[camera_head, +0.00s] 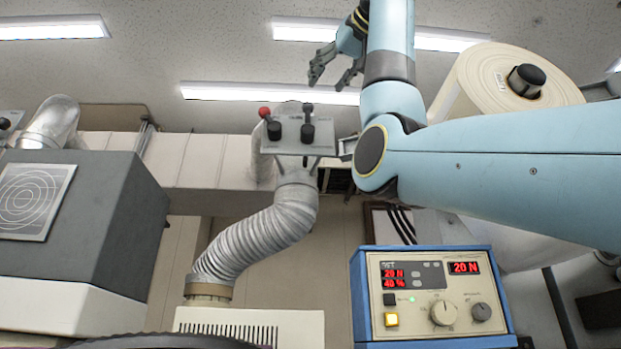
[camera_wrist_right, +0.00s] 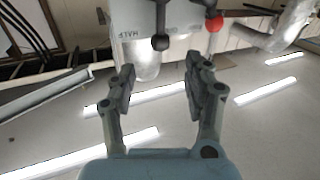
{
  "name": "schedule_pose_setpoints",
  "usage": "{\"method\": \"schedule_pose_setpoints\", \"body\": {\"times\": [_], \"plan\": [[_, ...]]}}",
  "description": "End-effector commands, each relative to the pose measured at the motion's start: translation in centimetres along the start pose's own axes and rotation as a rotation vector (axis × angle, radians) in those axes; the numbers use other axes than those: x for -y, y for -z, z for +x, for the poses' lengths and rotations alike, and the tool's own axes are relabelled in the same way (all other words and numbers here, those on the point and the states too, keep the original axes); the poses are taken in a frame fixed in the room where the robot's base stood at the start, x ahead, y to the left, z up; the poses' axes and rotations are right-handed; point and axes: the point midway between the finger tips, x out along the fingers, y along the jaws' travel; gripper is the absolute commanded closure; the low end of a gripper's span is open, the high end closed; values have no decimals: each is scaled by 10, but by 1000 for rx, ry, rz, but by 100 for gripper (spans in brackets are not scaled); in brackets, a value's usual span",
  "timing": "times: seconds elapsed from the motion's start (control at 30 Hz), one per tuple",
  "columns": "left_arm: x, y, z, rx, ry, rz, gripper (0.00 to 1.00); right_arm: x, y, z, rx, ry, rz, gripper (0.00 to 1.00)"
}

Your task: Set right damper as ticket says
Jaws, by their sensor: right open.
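The damper plate (camera_head: 291,147) is a grey panel above a ribbed duct in the head view's middle. It carries a red-knobbed lever (camera_head: 264,112) tilted up-left and a black-knobbed lever (camera_head: 307,109) standing about upright. In the right wrist view the panel (camera_wrist_right: 178,12) appears upside down with the word HALF, and the black knob (camera_wrist_right: 160,42) and red knob (camera_wrist_right: 214,23) lie beyond the fingertips. My right gripper (camera_head: 333,76) is open and empty, above and right of the levers in the head view; its spread fingers also show in the wrist view (camera_wrist_right: 157,85). My left gripper is out of view.
A control box (camera_head: 432,337) at lower right shows red readings of 20 N and 40 %. The ribbed duct (camera_head: 260,240) runs down to a vented cabinet (camera_head: 250,322). A paper roll (camera_head: 505,85) is behind my right arm. Another duct (camera_head: 52,122) with a black knob nearby is at far left.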

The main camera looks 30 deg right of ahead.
Motion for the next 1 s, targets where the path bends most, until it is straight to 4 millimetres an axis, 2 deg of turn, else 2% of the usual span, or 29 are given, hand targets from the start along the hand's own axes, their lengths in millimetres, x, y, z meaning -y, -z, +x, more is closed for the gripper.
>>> {"method": "schedule_pose_setpoints", "body": {"times": [0.17,0.3,0.43,0.57,0.83,0.87,1.0], "plan": [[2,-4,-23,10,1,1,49,0,3,38,6,0,0,48],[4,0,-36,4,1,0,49,-1,3,64,5,-1,0,48],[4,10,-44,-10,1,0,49,-1,2,82,4,-1,0,48],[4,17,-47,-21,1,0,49,0,0,90,2,-1,0,48],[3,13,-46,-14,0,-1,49,0,-1,92,1,0,0,48],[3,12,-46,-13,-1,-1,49,0,-1,92,1,0,0,50],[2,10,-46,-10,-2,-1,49,0,-1,92,2,0,0,68]]}}
